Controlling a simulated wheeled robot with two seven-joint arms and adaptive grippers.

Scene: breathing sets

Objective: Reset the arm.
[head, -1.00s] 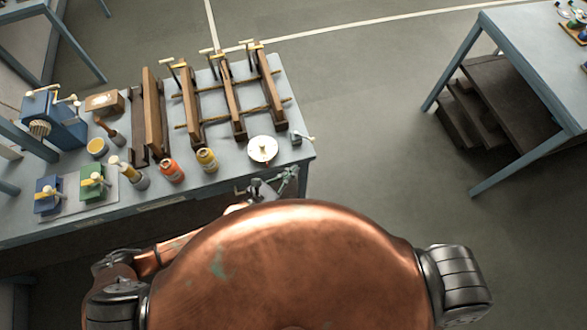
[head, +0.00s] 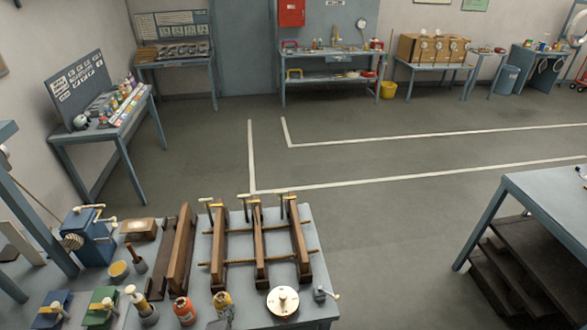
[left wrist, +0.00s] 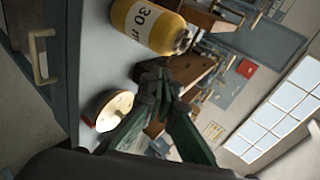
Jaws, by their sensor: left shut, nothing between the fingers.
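My left gripper (left wrist: 160,82) shows in the left wrist view with its dark green fingers together and nothing between them. It is next to the workbench (left wrist: 95,60), near a yellow bottle marked 30 (left wrist: 148,25) and a round pale disc (left wrist: 113,110). In the head view only a small grey part of this gripper (head: 222,323) shows at the bottom edge, just below the yellow bottle (head: 222,303). The rest of my left arm is out of that view. My right gripper is in neither view.
The bench carries a wooden clamp frame (head: 258,250), an orange bottle (head: 183,310), a round white disc (head: 283,301), a blue machine (head: 90,238) and small blue and green blocks. Open floor (head: 390,210) lies to the right, before another table (head: 550,205).

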